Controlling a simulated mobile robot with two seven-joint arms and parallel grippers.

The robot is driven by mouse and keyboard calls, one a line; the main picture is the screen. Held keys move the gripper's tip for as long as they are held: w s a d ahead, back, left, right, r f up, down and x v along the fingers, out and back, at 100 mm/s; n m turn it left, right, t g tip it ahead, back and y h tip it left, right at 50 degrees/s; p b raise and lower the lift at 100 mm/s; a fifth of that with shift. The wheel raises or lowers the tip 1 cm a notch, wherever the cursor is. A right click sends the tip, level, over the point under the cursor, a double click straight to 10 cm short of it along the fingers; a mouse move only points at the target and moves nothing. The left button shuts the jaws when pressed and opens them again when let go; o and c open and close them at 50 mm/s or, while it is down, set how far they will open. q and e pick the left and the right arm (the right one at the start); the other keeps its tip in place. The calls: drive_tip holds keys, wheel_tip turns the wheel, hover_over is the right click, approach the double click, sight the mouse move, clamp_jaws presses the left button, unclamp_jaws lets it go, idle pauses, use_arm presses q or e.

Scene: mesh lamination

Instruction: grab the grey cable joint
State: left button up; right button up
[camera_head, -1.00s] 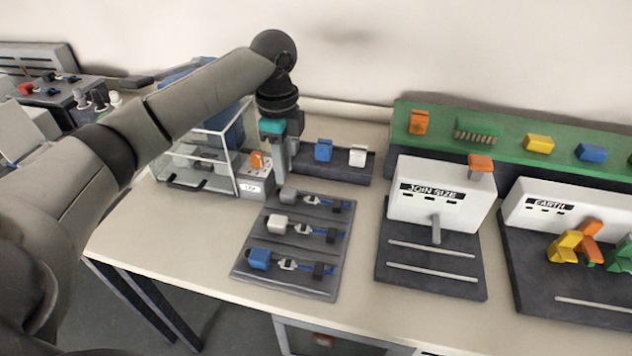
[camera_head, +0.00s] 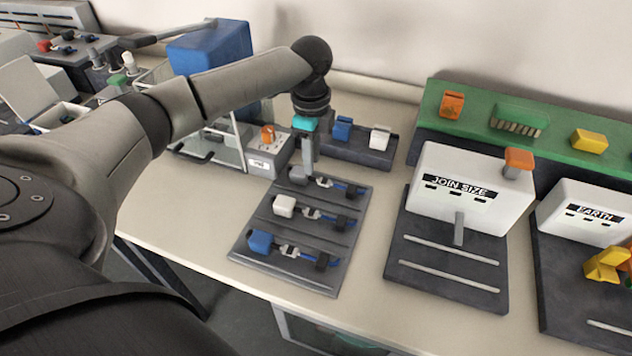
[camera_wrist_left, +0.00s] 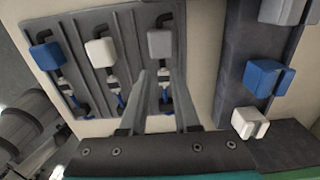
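The grey cable joint (camera_head: 297,175) is a small grey block in the top row of the dark cable tray (camera_head: 240,244), partly behind my gripper in the head view. In the wrist view the grey cable joint (camera_wrist_left: 160,45) lies just beyond my fingertips, roughly in line with the gap between them. My left gripper (camera_head: 308,168) points down over that row. In the wrist view its two fingers (camera_wrist_left: 160,72) are apart with nothing held between them. I cannot tell whether they touch the joint. My right gripper is not in view.
The tray's other rows hold a white block (camera_head: 284,206) and a blue block (camera_head: 260,242). Behind the tray, a dark holder (camera_head: 358,152) carries blue and white blocks. An orange-topped box (camera_head: 264,160) stands close on the left. The join size station (camera_head: 470,190) stands to the right.

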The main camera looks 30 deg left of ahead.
sight(316, 178)
use_arm(q)
drive_tip(key=shift+f, duration=0.3)
drive_tip(key=f, duration=0.1)
drive_tip(key=f+b, duration=0.1)
drive_tip(key=f, duration=0.1)
drive_tip(key=f+b, duration=0.1)
drive_tip(key=shift+w+d+f, duration=0.25)
drive_tip(key=shift+d, duration=0.1)
drive_tip(key=c, duration=0.4)
clamp_jaws()
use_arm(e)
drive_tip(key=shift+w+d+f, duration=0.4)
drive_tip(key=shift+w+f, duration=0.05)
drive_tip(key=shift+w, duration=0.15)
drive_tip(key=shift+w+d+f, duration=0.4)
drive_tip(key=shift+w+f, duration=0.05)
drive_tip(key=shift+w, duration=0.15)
